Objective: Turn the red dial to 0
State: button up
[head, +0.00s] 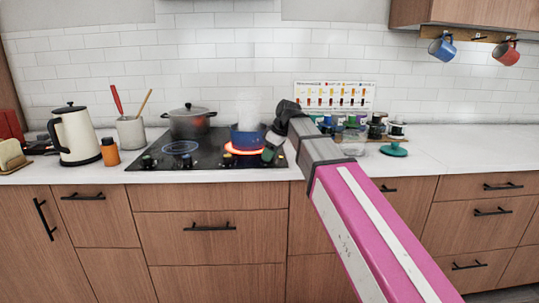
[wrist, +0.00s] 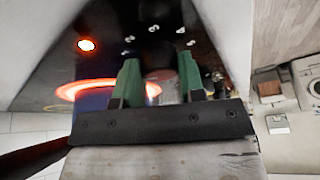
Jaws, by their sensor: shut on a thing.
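The red dial (wrist: 161,86) is in the wrist view, between the two green fingers of my gripper (wrist: 160,82). It looks greyish with a reddish tint, and its pointer cannot be made out. Small white marks curve around it on the black cooktop. My gripper is shut on it, one finger on each side. In the head view my gripper (head: 270,152) is at the front right of the cooktop (head: 208,158), and the dial is hidden there. The dial's setting cannot be read.
A burner glows orange (head: 245,150) close to my gripper, with a blue pot (head: 247,136) over it. A round red light (wrist: 86,45) is lit on the cooktop. A grey lidded pot (head: 189,123) stands behind. Jars and a teal lid (head: 394,149) are at the right.

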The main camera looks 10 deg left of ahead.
jog(key=n+g, duration=0.1)
jog(key=n, duration=0.3)
jog(key=shift+w+n+g, duration=0.1)
jog(key=shift+n+g, duration=0.3)
dwell(0.4)
jog(key=o, duration=0.9)
jog(key=v, duration=1)
jog(key=shift+w+r, duration=0.1)
jog(key=shift+r, duration=0.3)
